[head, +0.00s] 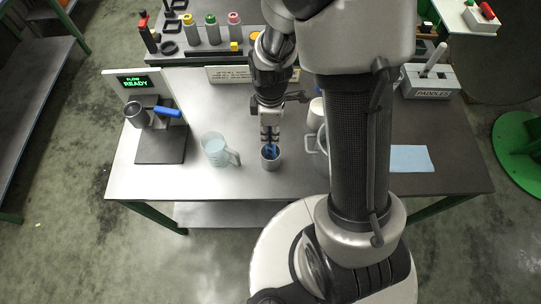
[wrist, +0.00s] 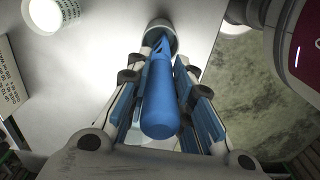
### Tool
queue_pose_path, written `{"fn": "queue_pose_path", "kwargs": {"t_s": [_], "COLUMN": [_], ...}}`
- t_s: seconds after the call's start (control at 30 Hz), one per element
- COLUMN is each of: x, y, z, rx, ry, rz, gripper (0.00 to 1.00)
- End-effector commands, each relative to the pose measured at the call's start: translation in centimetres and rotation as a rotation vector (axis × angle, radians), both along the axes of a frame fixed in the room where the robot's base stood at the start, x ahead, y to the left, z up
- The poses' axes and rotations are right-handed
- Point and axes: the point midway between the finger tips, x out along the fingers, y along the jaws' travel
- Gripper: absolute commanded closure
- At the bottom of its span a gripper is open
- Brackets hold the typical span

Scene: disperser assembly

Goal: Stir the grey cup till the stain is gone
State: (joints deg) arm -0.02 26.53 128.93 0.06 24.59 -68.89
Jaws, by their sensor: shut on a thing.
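The grey cup (head: 270,163) stands on the table near its front edge, at the middle of the head view. My gripper (head: 269,135) is right above it, pointing down. It is shut on a blue paddle (wrist: 160,100), whose handle fills the middle of the wrist view. The paddle's lower end reaches into the mouth of the cup, whose rim shows in the wrist view (wrist: 163,24). The cup's contents and any stain are hidden by the paddle and the gripper.
A clear jug (head: 214,150) stands left of the cup. Further left is a stand with a blue-handled cup (head: 137,115) and a display (head: 133,82) reading "FLOW READY". A paddles holder (head: 430,85) and a light blue cloth (head: 409,158) are at right. Several coloured-cap bottles (head: 212,30) stand behind.

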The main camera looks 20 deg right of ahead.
Motion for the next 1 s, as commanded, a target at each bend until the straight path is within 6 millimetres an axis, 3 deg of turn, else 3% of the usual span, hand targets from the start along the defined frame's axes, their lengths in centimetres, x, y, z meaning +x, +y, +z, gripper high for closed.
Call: {"fn": "queue_pose_path", "kwargs": {"t_s": [0.6, 1.0], "x": [0.0, 0.0], "y": [0.0, 0.0], "z": [5.2, 5.2], "rx": [0.000, 0.000], "ry": [-0.001, 0.000], "rz": [0.000, 0.000], "gripper": [0.98, 0.98]}}
